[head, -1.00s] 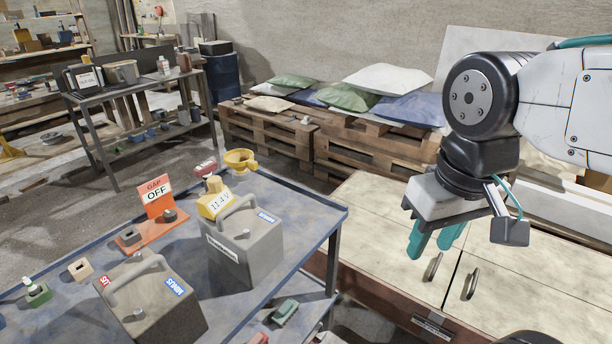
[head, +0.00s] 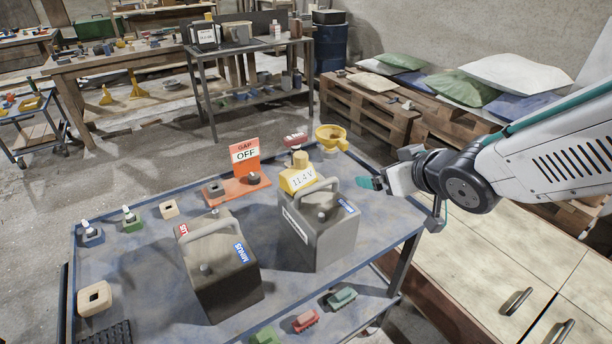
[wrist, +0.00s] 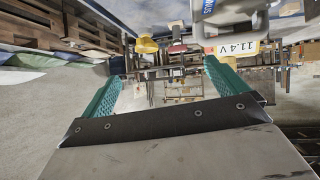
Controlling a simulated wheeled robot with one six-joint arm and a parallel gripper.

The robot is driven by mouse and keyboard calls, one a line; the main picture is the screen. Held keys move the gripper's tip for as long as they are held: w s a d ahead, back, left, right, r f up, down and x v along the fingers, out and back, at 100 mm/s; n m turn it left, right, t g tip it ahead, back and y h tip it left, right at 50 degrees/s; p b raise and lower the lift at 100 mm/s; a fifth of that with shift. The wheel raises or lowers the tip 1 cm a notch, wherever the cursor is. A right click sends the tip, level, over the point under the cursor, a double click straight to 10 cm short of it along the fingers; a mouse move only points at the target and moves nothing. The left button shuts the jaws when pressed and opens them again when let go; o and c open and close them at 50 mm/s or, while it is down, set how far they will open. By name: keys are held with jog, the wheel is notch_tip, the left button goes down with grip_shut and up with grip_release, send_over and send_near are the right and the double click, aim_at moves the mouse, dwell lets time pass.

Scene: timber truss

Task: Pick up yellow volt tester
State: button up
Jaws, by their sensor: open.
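The yellow volt tester (head: 298,177) bears a white label reading 11.4 V. It sits at the back of a grey battery box (head: 325,238) with a MINUS sticker, on the blue-grey table; whether it rests on the box or behind it is hard to tell. In the wrist view its label (wrist: 238,49) shows near the top, partly cut off by the grey box. My gripper (head: 368,183) has teal fingers and is to the right of the tester, apart from it, over the table's right edge. In the wrist view the fingers (wrist: 163,90) are spread with nothing between them.
A yellow funnel (head: 332,137) and a red clamp-like piece (head: 296,139) stand behind the tester. An orange stand (head: 246,170) reading GAP OFF is to its left. A second battery box (head: 220,268) stands front left. Small coloured parts lie along the table edges.

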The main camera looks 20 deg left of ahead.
aim_at(302, 176)
jog(key=s+a+f+n+y, duration=0.1)
jog(key=a, duration=0.3)
jog(key=s+a+f+n+g+y, duration=0.1)
jog(key=a+y, duration=0.1)
jog(key=a, duration=0.2)
jog(key=s+a+n+g+y, duration=0.1)
jog(key=s+a+y, duration=0.1)
jog(key=a, duration=0.1)
jog(key=shift+a+f, duration=0.4)
jog(key=x, duration=0.7)
jog(key=shift+w+a, duration=0.2)
jog(key=shift+a, duration=0.1)
jog(key=c, duration=1.2)
jog(key=shift+r, duration=0.1)
jog(key=shift+c, duration=0.2)
